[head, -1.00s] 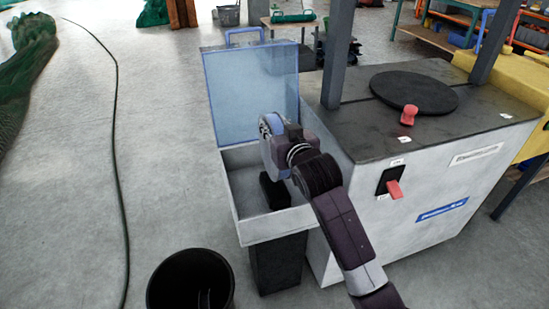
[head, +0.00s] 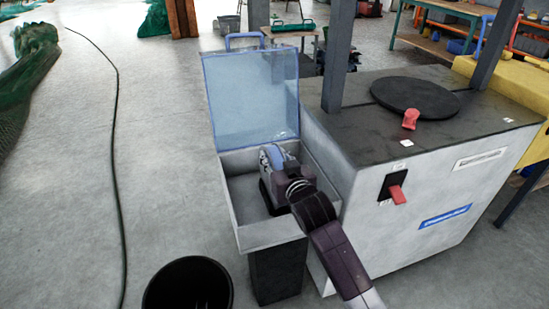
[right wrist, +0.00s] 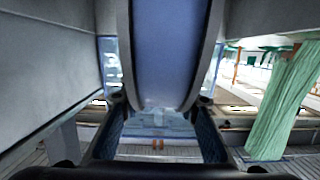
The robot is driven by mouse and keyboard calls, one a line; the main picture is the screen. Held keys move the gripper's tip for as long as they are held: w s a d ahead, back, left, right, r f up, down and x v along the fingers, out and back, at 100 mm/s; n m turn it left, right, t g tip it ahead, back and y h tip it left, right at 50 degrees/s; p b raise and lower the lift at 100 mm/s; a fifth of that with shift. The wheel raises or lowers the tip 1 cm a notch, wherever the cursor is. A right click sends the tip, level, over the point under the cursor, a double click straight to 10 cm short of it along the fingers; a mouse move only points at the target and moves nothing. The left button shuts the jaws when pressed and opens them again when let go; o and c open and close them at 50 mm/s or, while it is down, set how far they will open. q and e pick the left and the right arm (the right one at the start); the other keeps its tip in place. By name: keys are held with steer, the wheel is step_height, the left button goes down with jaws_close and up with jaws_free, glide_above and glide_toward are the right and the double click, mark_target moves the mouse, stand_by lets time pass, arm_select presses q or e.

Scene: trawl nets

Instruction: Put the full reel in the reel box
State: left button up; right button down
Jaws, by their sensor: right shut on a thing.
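The full reel (head: 265,159), a blue-wound disc with pale grey flanges, is held in my right gripper (head: 281,165) inside the open mouth of the reel box (head: 270,233). The box's clear blue lid (head: 255,98) stands upright at the back. A dark block (head: 266,196) on the box floor lies just under the reel; whether they touch is hidden. In the right wrist view the reel (right wrist: 170,45) stands on edge between the two fingers, its lower rim near the fingertips. My left gripper is not in view.
A grey machine cabinet (head: 365,215) with a round black plate (head: 415,96) and red levers stands close right of the box. A black bin (head: 190,285) stands in front. Open floor and a dark cable (head: 117,150) lie left.

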steer(key=shift+r, duration=0.1)
steer(key=c, duration=1.5)
jaws_free()
steer(key=shift+f, duration=0.2)
steer(key=shift+o, duration=0.2)
steer(key=shift+r, duration=0.15)
steer(key=shift+s+d, duration=0.1)
steer(key=shift+s, duration=0.25)
arm_select(q)
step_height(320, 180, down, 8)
steer(key=p, duration=0.2)
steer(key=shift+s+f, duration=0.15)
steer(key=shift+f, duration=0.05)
arm_select(e)
steer(key=v, duration=1.1)
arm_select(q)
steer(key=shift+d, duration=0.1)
arm_select(e)
steer(key=shift+s+d+r, duration=0.1)
